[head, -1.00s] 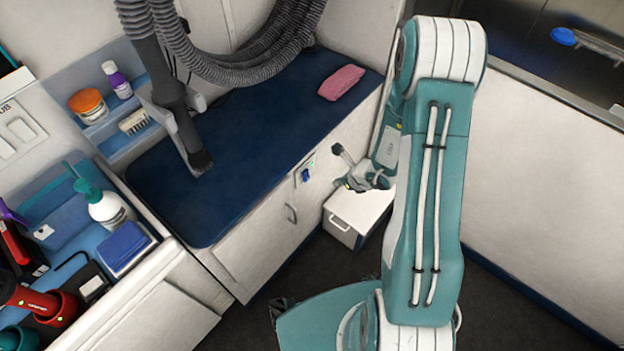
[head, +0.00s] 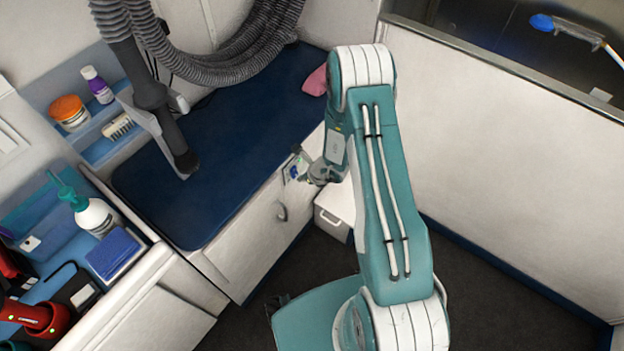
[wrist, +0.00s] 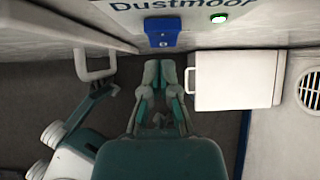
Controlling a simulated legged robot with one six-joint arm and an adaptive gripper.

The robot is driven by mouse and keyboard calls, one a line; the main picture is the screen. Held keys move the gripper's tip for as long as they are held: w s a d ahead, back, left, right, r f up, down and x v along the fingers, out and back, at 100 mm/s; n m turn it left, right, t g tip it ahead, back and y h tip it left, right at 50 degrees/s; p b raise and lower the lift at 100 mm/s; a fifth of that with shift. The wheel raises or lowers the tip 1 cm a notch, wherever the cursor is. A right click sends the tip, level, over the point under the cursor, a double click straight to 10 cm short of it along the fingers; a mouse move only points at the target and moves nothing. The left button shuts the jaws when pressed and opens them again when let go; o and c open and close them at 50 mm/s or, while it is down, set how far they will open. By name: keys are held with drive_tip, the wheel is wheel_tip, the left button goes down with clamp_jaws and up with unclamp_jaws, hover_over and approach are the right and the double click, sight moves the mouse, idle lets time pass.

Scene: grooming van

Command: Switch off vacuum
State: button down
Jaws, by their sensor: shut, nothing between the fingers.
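The vacuum's front panel, lettered "Dustmoor" (wrist: 182,5), crosses the top of the wrist view. A blue switch (wrist: 163,32) is on it, and a green light (wrist: 219,18) glows to the right. My gripper (wrist: 159,68) is shut and empty, its fingertips just below the blue switch in the picture, with a gap between. In the head view my gripper (head: 303,160) is at the white cabinet front below the blue-topped table and partly covers the panel. The grey vacuum hose (head: 235,62) hangs above the table, with its dark nozzle (head: 185,160) over the top.
A white box with a handle (wrist: 236,80) stands right of my gripper, and a cabinet handle (wrist: 95,68) is to the left. The blue table top (head: 240,125) holds a pink cloth (head: 315,80). Bottles and tools fill the left counter. Dark floor is free at the right.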

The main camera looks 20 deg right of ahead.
drive_tip(key=shift+w+a, duration=0.35)
drive_tip(key=shift+w, duration=0.05)
drive_tip(key=shift+w+a+f, duration=0.15)
drive_tip(key=shift+w+f, duration=0.05)
drive_tip(key=shift+f, duration=0.05)
drive_tip(key=shift+r, duration=0.15)
drive_tip(key=shift+w+r, duration=0.1)
drive_tip(key=shift+r, duration=0.6)
